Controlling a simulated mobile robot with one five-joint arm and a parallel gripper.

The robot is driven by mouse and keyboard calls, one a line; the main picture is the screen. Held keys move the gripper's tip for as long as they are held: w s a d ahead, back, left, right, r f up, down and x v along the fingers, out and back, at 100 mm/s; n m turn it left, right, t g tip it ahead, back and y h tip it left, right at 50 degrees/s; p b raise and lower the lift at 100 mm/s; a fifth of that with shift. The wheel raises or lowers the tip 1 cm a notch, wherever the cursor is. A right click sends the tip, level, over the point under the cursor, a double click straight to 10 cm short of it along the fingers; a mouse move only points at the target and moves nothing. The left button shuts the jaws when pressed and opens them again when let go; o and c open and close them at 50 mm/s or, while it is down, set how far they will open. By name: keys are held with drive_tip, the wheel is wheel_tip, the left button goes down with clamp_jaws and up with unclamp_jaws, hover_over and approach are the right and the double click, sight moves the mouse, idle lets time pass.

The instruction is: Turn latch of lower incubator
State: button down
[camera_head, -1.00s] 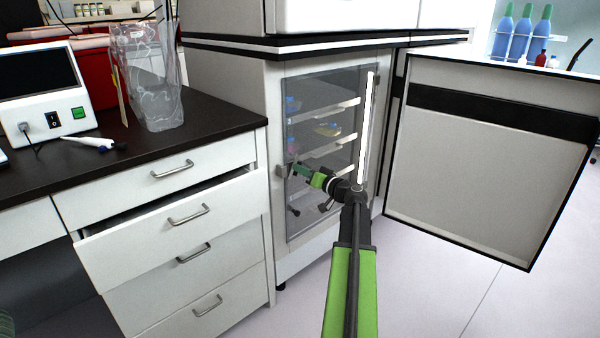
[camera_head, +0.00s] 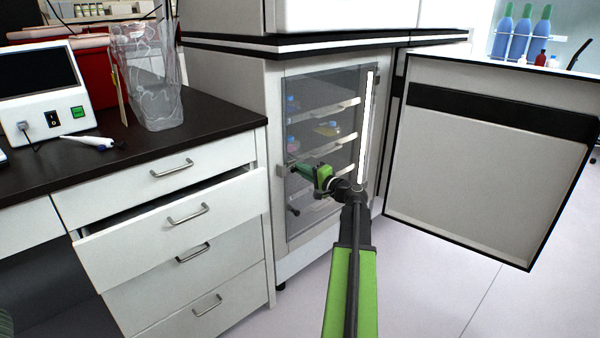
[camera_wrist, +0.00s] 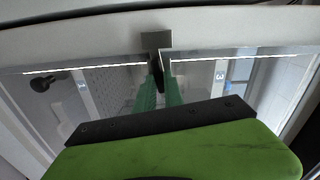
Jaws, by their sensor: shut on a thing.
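The lower incubator's glass inner door (camera_head: 325,110) is closed, with its outer door (camera_head: 490,160) swung wide open to the right. The latch (camera_head: 283,171) sits on the left edge of the glass door. My gripper (camera_head: 291,168) reaches to it from the right. In the wrist view, the green fingers of my gripper (camera_wrist: 158,84) are close together and shut on the dark latch piece (camera_wrist: 154,66), in front of a grey latch plate (camera_wrist: 157,40). The fingers hide part of the latch.
An open drawer (camera_head: 175,225) juts out left of the incubator. The outer door stands to the right of my arm. A dark counter (camera_head: 205,115) holds a clear bag-lined bin (camera_head: 147,80), a pipette (camera_head: 90,142) and a white device (camera_head: 45,95). The floor at right is clear.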

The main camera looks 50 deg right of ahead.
drive_tip(key=shift+m, duration=0.8)
drive_tip(key=c, duration=1.4)
unclamp_jaws()
drive_tip(key=shift+c, duration=0.2)
drive_tip(key=shift+s, duration=0.1)
drive_tip(key=s+a, duration=0.1)
drive_tip(key=s, duration=1.6)
drive_tip(key=shift+s+a, duration=0.1)
